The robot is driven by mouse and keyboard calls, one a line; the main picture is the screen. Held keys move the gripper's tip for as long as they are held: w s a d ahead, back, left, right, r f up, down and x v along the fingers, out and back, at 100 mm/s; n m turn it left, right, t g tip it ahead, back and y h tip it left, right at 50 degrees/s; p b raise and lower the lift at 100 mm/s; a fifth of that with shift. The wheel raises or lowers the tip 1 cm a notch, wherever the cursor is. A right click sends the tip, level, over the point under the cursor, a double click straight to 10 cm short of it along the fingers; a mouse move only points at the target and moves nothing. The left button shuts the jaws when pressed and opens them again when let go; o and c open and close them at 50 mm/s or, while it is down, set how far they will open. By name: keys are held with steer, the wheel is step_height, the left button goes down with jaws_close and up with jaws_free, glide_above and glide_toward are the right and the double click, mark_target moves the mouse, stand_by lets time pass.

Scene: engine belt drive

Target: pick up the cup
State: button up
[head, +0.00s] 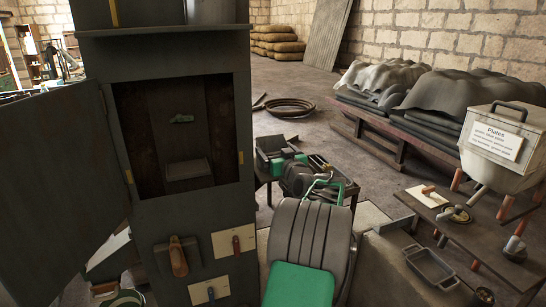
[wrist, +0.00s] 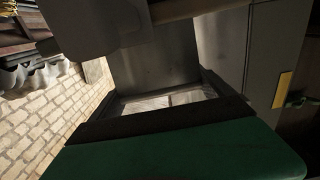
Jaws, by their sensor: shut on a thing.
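In the wrist view, the green housing and dark jaw bar of my gripper (wrist: 165,115) fill the lower part. A smooth grey metal surface (wrist: 150,65) stands close up just beyond the bar, between the jaw sides. I take it for the cup in my shut grip, but its rim and whole outline are hidden. The fingertips do not show clearly. In the head view, my grey and green arm fills the lower middle, and I cannot make out the gripper or a cup there.
A tall grey cabinet (head: 190,222) stands close at left, its door (head: 70,165) swung open. Covered stacks (head: 440,95) lie behind. A hose coil (head: 290,108) lies on otherwise open floor.

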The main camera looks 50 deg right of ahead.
steer(key=c, duration=1.1)
steer(key=shift+r, duration=0.15)
